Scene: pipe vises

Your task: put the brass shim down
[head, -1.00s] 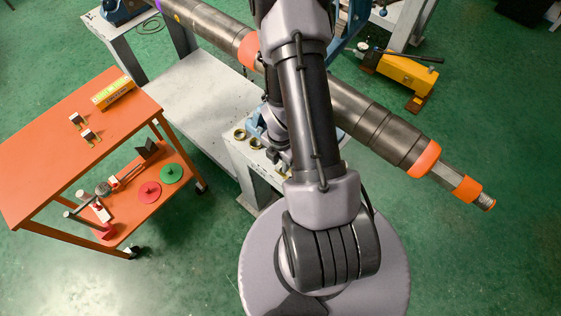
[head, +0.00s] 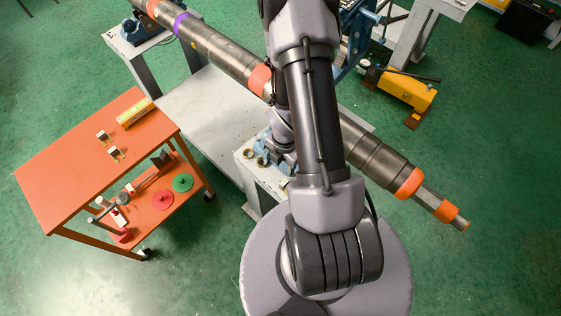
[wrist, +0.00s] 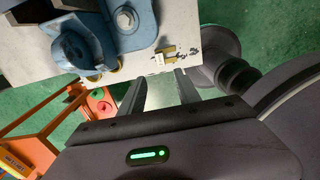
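In the head view my arm hides the gripper and most of this spot.
A long steel pipe (head: 220,53) with orange collars runs diagonally across the scene behind my arm. Brass rings (head: 248,153) sit on the stand near the vise. A yellow box (head: 135,113) is on the cart. A yellow tool (head: 405,92) stands on the green floor at right.

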